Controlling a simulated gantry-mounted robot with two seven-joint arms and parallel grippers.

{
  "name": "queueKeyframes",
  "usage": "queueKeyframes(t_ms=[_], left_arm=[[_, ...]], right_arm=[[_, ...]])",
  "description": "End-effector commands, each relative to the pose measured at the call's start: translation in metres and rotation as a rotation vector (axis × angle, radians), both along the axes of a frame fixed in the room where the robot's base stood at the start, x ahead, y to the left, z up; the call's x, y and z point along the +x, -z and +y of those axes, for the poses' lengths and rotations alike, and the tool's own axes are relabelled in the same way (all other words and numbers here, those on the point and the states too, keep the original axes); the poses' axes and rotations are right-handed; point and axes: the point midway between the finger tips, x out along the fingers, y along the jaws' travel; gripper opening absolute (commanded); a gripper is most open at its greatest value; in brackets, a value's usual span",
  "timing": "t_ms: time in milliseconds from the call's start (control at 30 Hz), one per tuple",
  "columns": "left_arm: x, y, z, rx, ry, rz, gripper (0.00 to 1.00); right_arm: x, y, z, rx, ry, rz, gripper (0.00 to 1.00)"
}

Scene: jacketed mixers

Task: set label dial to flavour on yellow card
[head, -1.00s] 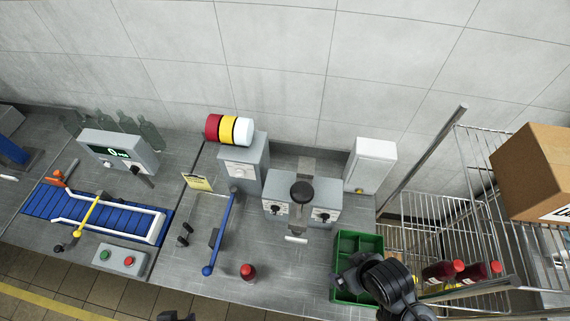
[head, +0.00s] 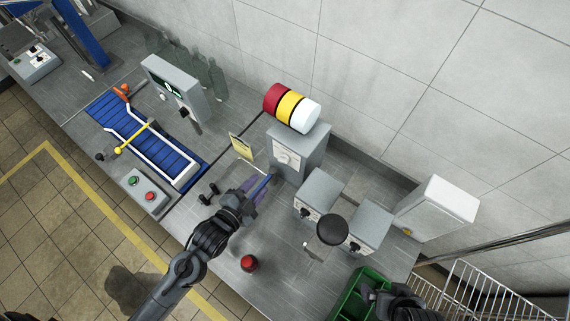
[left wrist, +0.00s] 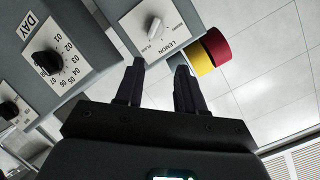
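The label dial is a pale knob on a white plate, on the front of a grey box; it shows in the head view (head: 286,158) and up close in the left wrist view (left wrist: 155,27). LEMON is readable on its plate; other words are blurred or angled. I cannot tell its setting. The yellow card (head: 242,147) stands left of the box, its writing too small to read. My left gripper (head: 262,186) is in front of the box. In the left wrist view its fingers (left wrist: 160,67) are apart and empty, short of the dial. My right gripper is mostly hidden at the green crate.
Red, yellow and white rolls (head: 291,107) sit on the box. A black DAY dial (left wrist: 45,64) is beside the label dial. A black round knob (head: 332,229) stands by two grey units. A red-capped thing (head: 249,263) is on the bench, and a green crate (head: 346,303) is at bottom right.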

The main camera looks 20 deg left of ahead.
Motion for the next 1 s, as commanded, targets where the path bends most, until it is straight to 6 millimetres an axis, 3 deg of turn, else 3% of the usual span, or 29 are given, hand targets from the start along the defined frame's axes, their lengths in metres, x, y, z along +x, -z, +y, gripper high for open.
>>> queueKeyframes(t_ms=[33,100,300,567,1000], left_arm=[[0.006,0.024,0.0,0.036,0.026,-0.068,0.38],[0.013,0.038,-0.001,0.081,0.057,-0.161,0.38],[0.021,0.058,-0.001,0.15,0.103,-0.306,0.38],[0.038,0.058,-0.004,0.163,0.112,-0.343,0.38],[0.103,0.057,-0.025,0.162,0.112,-0.34,0.38]], right_arm=[[0.0,0.024,0.0,0.0,0.0,0.002,1.0],[-0.001,0.04,0.0,-0.001,0.0,0.004,1.0],[-0.003,0.064,0.0,-0.001,-0.001,0.01,1.0],[-0.002,0.062,0.0,-0.002,-0.002,0.007,1.0],[-0.001,0.052,-0.001,-0.003,-0.002,0.003,1.0]])
